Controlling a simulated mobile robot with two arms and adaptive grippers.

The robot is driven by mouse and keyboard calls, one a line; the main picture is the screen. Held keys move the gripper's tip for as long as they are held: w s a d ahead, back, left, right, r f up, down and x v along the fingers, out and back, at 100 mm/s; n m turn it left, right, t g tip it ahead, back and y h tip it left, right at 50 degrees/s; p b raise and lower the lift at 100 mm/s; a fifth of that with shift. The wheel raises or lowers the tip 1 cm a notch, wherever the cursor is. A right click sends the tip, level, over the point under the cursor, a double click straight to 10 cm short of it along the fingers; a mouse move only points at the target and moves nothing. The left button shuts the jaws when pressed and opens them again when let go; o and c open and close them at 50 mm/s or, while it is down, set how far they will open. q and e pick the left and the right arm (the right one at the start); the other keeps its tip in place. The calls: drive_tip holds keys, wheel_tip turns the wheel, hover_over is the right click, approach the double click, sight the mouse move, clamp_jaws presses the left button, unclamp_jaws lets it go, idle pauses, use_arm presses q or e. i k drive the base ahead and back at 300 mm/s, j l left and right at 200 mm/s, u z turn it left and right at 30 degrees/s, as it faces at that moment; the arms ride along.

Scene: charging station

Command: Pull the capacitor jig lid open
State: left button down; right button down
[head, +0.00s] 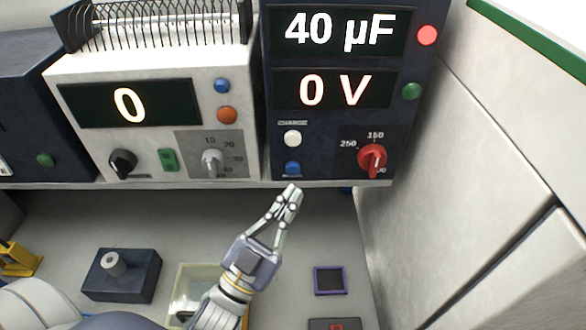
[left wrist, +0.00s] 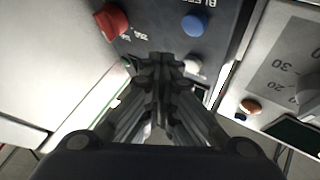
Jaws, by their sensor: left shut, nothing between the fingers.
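A pale, light-rimmed box (head: 202,270) sits on the bench at the bottom of the head view. It may be the capacitor jig, but my left arm hides part of it and I cannot tell how its lid stands. My left gripper (head: 293,190) is shut and empty, beyond and to the right of that box. Its fingertips are just below the blue button (head: 292,168) of the dark charger panel (head: 335,130); I cannot tell if they touch. The left wrist view shows the closed fingers (left wrist: 160,62) with the blue button (left wrist: 194,25) nearby. My right gripper is not in view.
The charger displays 40 µF and 0 V, with a red dial (head: 372,157). A white instrument (head: 150,100) stands beside it. On the bench are a dark block with a round post (head: 125,275), a purple-framed square (head: 330,281) and a yellow stand (head: 20,260). A pale wall (head: 460,190) bounds the right.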

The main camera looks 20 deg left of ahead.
sight(181, 314)
drive_tip(key=k, duration=1)
